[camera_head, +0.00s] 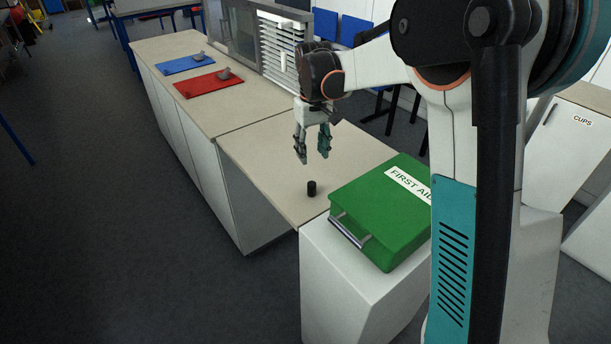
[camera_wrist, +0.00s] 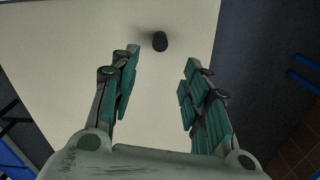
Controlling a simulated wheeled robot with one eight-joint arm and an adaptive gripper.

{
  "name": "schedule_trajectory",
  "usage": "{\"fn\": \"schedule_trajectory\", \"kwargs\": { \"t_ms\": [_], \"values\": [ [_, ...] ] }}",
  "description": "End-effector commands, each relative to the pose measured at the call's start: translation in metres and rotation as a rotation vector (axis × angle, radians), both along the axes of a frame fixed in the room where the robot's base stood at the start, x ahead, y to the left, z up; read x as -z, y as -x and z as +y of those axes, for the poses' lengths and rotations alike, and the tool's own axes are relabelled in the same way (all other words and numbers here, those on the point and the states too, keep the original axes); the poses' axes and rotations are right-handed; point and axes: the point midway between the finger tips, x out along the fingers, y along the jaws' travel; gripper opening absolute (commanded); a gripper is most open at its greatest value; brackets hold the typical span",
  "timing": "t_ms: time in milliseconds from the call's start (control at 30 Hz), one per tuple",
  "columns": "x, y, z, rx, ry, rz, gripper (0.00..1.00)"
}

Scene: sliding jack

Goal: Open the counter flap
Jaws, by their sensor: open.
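The counter flap (camera_head: 277,158) is a pale beige panel that lies flat, bridging the long counter and a white cabinet. A short black cylindrical knob (camera_head: 311,188) stands on it near its front end. In the wrist view the knob (camera_wrist: 160,41) shows ahead of the fingers, near the top of the picture, on the bare flap surface (camera_wrist: 60,60). My gripper (camera_head: 313,158) points down above the flap, a little behind the knob, and touches nothing that I can see. In the wrist view its two teal-padded fingers (camera_wrist: 157,95) are apart with nothing between them.
A green first aid case (camera_head: 385,205) with a grey handle sits on the white cabinet (camera_head: 345,275) beside the flap's near end. A blue mat (camera_head: 181,65) and a red mat (camera_head: 203,85) lie on the long counter (camera_head: 235,112). Open grey floor (camera_head: 100,220) lies to the left.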

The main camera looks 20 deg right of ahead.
Motion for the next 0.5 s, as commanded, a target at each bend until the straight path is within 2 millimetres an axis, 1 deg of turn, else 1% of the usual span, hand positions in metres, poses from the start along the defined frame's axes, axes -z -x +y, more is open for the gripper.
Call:
{"fn": "schedule_trajectory", "kwargs": {
  "t_ms": [167,500],
  "values": [
    [0.018,0.000,0.000,0.000,0.000,0.002,0.43],
    [0.084,0.000,0.000,0.000,0.000,0.001,0.43]
  ]
}}
